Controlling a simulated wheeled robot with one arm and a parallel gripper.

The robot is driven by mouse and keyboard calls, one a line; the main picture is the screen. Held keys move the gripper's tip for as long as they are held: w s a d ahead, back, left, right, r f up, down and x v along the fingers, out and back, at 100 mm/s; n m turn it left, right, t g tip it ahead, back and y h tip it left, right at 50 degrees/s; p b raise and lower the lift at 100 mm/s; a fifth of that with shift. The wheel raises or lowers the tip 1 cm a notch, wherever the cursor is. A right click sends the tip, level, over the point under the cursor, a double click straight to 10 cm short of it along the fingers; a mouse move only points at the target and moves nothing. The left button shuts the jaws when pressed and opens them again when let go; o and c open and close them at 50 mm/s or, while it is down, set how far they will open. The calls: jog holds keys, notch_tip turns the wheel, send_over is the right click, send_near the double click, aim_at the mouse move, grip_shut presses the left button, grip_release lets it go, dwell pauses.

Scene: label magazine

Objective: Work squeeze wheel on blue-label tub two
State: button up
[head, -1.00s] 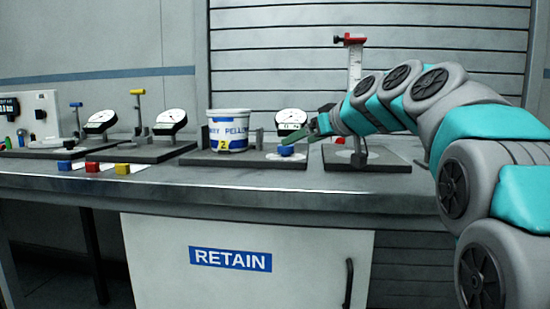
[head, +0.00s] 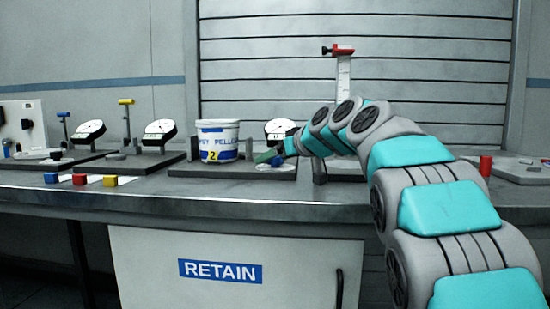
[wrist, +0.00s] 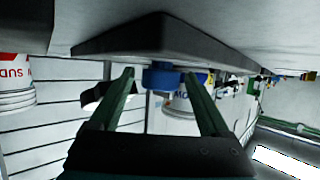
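The blue-label tub two (head: 217,140), white with blue bands and a yellow patch marked 2, stands upright on a dark base plate; part of it also shows in the wrist view (wrist: 180,104). The blue squeeze wheel (head: 277,160) is low on the plate, right of the tub. In the wrist view the wheel (wrist: 161,77) appears between the two green fingers of my gripper (wrist: 160,80), with a gap on each side. My gripper (head: 268,156) is open and close to the wheel.
Two other stations with dials (head: 160,130) stand to the left. Blue, yellow and red blocks (head: 80,179) lie along the front. A red-topped post (head: 343,65) rises behind my arm. A red cylinder (head: 486,165) is at right. The RETAIN cabinet (head: 220,250) is below.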

grip_shut()
dwell(0.4)
